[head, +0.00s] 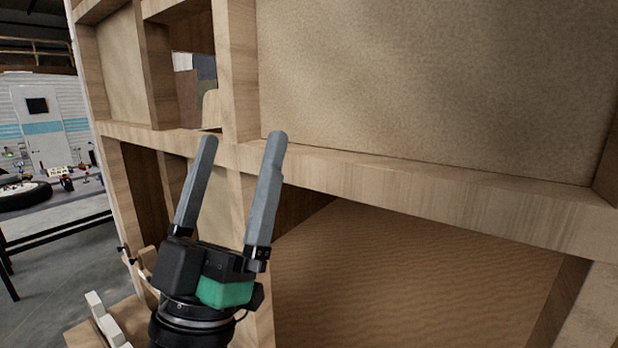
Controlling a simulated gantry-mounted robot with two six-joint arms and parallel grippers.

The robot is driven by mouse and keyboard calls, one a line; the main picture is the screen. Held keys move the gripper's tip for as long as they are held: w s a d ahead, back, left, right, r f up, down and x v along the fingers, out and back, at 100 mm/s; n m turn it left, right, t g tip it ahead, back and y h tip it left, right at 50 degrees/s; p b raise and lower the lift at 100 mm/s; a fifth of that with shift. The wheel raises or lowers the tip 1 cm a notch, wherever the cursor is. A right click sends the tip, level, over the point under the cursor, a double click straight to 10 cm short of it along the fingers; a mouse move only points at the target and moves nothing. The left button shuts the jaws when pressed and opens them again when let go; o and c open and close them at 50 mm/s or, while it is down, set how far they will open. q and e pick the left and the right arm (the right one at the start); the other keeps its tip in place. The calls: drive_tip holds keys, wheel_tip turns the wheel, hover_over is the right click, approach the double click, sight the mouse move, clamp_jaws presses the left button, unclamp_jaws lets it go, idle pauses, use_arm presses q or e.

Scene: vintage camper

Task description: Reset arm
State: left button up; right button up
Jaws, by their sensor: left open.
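My left gripper (240,142) is in the lower left-centre of the head view, pointing up. Its two grey fingers are apart, with nothing between them. It is in front of a wooden frame (420,187) with panels and openings. The fingertips overlap the frame's horizontal beam in the picture; I cannot tell whether they touch it. My right gripper is not in view.
A large tan panel (430,80) fills the upper right. Below the beam is an open compartment with a wood-grained floor (400,285). At the far left stand a table with small items (60,210) and a white door (42,125). Grey floor shows at lower left.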

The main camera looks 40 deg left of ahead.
use_arm(q)
drive_tip(key=w+d+m+h, duration=0.1)
drive_tip(key=d+m+h, duration=0.6)
drive_tip(key=h, duration=0.6)
drive_tip(key=shift+d+r, duration=0.2)
drive_tip(key=shift+d, duration=0.7)
